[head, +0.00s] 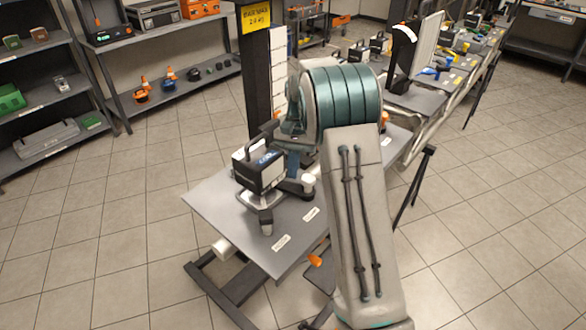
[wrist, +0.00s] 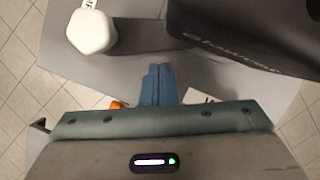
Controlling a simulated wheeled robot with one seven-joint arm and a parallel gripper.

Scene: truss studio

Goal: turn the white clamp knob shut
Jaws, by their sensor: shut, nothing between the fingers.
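The white clamp knob (wrist: 91,31), faceted and rounded, shows at the upper left of the wrist view, beside a dark grey arm that runs to a black device. In the head view a small pale knob (head: 308,180) sits at the right of the black-and-white device (head: 262,168), by my gripper. My gripper (wrist: 158,70) has blue fingers closed together and empty. In the wrist view they are below and right of the knob, apart from it in the picture. In the head view my gripper (head: 293,163) is partly hidden by my arm.
The device stands on a grey table (head: 215,205) with white labels (head: 282,243). A dark post with a yellow sign (head: 255,17) rises behind it. An orange knob (head: 315,261) is at the table's near edge. Shelves (head: 170,80) stand at the back left. Tiled floor at left is clear.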

